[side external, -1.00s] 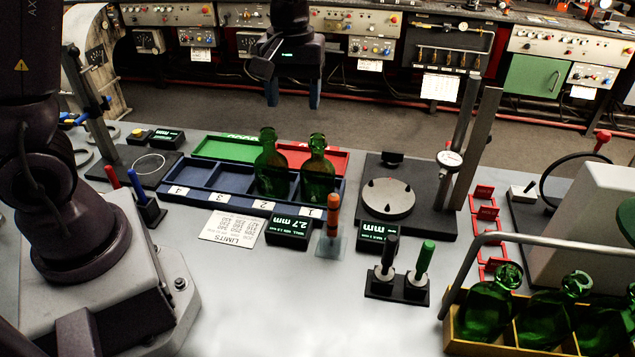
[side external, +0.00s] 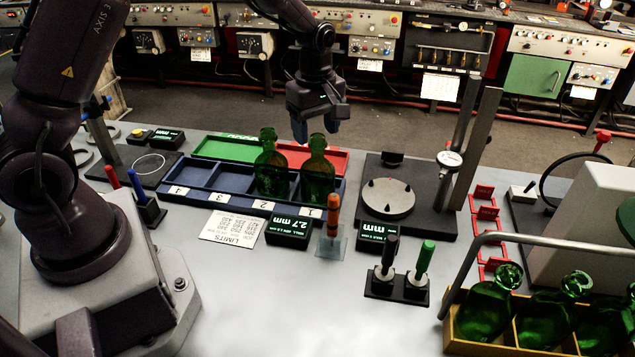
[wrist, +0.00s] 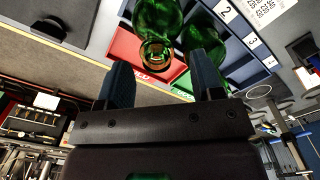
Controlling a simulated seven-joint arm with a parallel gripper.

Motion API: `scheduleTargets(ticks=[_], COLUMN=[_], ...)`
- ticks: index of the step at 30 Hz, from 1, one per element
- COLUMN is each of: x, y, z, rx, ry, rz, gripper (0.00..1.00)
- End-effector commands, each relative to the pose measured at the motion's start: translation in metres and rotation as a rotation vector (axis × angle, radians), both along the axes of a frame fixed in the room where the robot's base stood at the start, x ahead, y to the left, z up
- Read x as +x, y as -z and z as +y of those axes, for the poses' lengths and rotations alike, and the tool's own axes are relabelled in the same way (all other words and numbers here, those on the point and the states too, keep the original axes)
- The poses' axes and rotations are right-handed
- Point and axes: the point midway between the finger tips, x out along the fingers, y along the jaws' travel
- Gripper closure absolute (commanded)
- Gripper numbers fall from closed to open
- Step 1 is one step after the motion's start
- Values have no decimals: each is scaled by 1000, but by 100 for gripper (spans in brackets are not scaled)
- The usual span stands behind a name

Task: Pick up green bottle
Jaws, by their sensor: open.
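Two green bottles stand upright in the blue numbered rack (side external: 196,196): one in compartment 1 (side external: 318,175) and one in compartment 2 (side external: 270,170). My gripper (side external: 316,130) is open and empty, with its blue fingertips at about the height of the compartment 1 bottle's mouth in the side view, seemingly just behind it. In the wrist view my gripper (wrist: 163,78) shows both fingers apart, with the mouth of one bottle (wrist: 155,50) in the gap between them. The other bottle (wrist: 203,38) is partly hidden by the right finger. Contact with either bottle is not visible.
A yellow crate (side external: 490,343) with several green bottles stands at front right under a grey rail. Red (side external: 335,160) and green (side external: 225,149) trays lie behind the rack. A gauge stand (side external: 450,160) with a round plate is to its right.

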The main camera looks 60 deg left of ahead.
Motion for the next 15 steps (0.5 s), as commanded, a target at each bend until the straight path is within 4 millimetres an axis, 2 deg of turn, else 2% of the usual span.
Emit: scheduleTargets(ticks=[9,15], x=[3,3], y=[40,54], z=[0,-1], rx=[0,0], ry=[0,1], rz=[3,0], gripper=[39,39])
